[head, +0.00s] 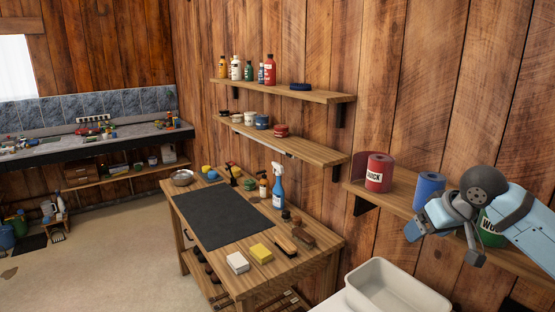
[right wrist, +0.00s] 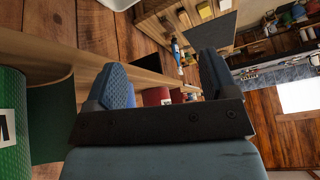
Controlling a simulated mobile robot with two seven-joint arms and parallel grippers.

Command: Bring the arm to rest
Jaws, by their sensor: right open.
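My right arm (head: 520,215) comes in from the right in the head view. Its gripper (head: 442,243) is in front of the wall shelf that holds the rolls. In the right wrist view the two blue finger pads (right wrist: 163,78) stand wide apart with nothing between them. A blue roll (head: 428,187) stands just behind the gripper in the head view. A green roll (head: 490,232) is partly hidden by the arm; it also shows at the left edge of the right wrist view (right wrist: 12,125). My left gripper is not in view.
A red roll (head: 378,173) stands on the roll shelf (head: 398,205). Below is a white bin (head: 392,290). A wooden bench (head: 215,265) with a dark mat (head: 228,216), brushes, sponges and a spray bottle (head: 278,187) stands left. Two shelves with bottles and tins hang above it. Floor at left is mostly clear.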

